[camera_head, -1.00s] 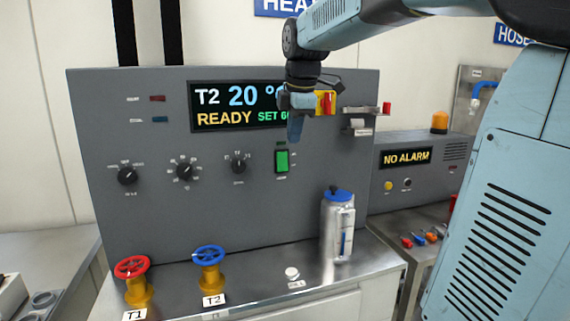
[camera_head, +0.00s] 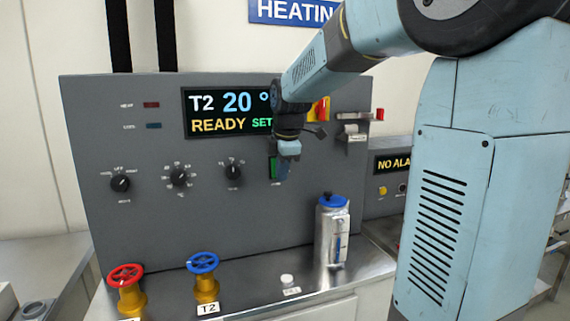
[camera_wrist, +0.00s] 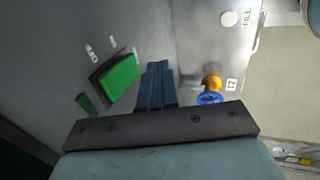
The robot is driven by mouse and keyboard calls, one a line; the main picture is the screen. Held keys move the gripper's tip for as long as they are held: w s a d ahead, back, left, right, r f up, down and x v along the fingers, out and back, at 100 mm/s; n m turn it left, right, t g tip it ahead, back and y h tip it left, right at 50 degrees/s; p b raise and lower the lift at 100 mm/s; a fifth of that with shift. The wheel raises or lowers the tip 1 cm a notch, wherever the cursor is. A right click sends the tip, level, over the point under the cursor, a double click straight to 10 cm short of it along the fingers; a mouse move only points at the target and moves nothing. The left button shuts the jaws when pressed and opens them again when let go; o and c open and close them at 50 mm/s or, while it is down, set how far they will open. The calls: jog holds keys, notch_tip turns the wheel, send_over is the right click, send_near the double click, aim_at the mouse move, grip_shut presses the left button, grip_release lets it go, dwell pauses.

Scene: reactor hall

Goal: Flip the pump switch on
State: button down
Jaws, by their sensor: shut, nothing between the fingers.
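The green rocker switch (camera_head: 273,167) is on the grey control panel, right of the small black knob and below the display. My gripper (camera_head: 283,174) hangs in front of it and covers its right part. In the wrist view the green rocker (camera_wrist: 118,78) sits in a dark frame, tilted, just left of my shut fingers (camera_wrist: 157,75). The fingers are together and hold nothing. I cannot tell whether they touch the switch. Markings beside the rocker are too small to read surely.
The display (camera_head: 225,112) reads T2 20 and READY. Three black knobs, one of them here (camera_head: 179,177), sit left of the switch. A silver bottle with a blue lid (camera_head: 331,230) stands on the counter below. Red (camera_head: 126,274) and blue (camera_head: 203,263) valve wheels stand left.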

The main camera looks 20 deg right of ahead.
jog(key=shift+w+f, duration=0.1)
jog(key=shift+w, duration=1.05)
jog(key=shift+w+f, duration=0.15)
jog(key=shift+w, duration=0.1)
jog(key=shift+r, duration=0.85)
